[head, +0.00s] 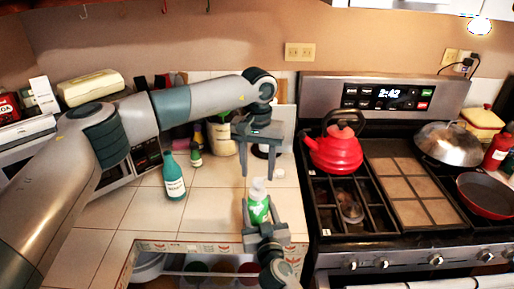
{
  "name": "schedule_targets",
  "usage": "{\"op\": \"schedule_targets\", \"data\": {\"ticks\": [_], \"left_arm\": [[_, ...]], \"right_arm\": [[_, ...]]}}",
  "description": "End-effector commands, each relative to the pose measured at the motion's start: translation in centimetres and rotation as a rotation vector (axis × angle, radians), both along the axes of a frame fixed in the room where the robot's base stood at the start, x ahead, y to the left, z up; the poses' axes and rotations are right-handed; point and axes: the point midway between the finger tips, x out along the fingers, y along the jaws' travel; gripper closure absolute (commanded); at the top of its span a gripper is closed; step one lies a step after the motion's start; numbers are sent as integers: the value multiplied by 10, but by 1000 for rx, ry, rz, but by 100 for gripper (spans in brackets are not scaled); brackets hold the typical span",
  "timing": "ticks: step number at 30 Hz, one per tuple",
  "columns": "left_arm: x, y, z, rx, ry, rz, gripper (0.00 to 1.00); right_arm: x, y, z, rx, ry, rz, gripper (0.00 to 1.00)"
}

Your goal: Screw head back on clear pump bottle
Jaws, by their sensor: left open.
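The clear pump bottle (258,207), with a green label and a pale, translucent top, stands upright near the counter's front edge. My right gripper (260,208) comes from the front, with one finger on each side of the bottle, seemingly closed against it. My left gripper (258,172) is open and empty, fingers pointing down, above and behind the bottle. A small white piece (278,173), possibly the pump head, lies on the counter by the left gripper's right finger. Its shape is too small to make out.
A teal bottle (174,180) and a small dark green bottle (196,158) stand to the left. A stove with a red kettle (338,150) is at the right. An open drawer (200,265) is below the counter. The tiles between the teal bottle and the pump bottle are clear.

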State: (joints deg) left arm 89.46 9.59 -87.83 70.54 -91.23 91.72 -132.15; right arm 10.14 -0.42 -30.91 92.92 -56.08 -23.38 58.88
Motion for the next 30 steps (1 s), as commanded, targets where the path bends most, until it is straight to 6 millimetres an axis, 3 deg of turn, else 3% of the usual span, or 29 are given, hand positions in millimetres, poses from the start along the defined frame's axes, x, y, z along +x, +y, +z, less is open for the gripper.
{"op": "schedule_targets", "data": {"ticks": [30], "left_arm": [[-1, 1, 42, 0, 1, 1538, 53]], "right_arm": [[0, 0, -1, 0, 2, 0, 100]]}}
